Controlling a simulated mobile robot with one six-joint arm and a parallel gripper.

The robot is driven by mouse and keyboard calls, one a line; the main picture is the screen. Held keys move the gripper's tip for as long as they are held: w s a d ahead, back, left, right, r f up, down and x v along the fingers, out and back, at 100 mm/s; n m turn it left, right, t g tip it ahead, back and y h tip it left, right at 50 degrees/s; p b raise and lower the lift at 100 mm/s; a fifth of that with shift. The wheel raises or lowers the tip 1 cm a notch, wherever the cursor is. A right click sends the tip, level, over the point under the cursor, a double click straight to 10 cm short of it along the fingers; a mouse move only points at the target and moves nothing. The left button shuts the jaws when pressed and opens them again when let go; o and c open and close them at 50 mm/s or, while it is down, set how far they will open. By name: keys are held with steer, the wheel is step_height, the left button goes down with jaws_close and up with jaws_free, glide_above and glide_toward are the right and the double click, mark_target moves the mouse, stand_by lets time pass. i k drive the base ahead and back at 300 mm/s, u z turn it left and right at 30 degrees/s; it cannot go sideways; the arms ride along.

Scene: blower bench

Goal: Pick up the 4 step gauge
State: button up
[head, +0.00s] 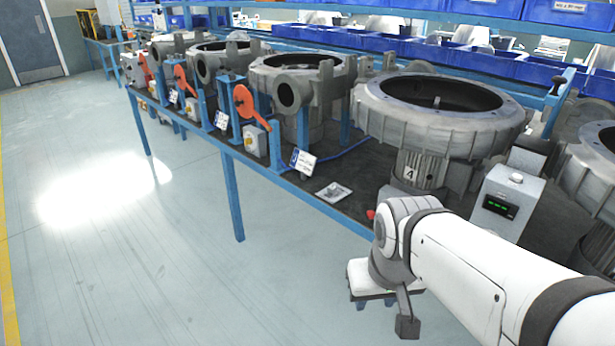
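I cannot make out a step gauge for certain. A small flat grey-and-white item (333,191) lies on the dark bench top near its front edge, too small to identify. A label reading "4" (409,173) is on the ribbed motor under the large grey blower housing (437,108). My gripper (390,309) hangs at the end of my white arm, in front of the bench edge and nearer the camera. One dark finger shows clearly; the rest is hidden by my wrist, so its opening and any contents cannot be judged. My arm hides part of the bench.
A grey box with a green display (507,203) stands right of the motor. A small red part (371,214) shows beside my wrist. More blower housings (297,78), orange levers (247,104) and placards (303,161) line the bench. The floor at left (110,220) is clear.

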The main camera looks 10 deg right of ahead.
mark_target(332, 190)
steer(key=z, duration=0.2)
steer(key=i, duration=0.75)
steer(key=k, duration=0.45)
steer(key=u, duration=0.55)
steer(key=i, duration=1.55)
steer(key=z, duration=0.3)
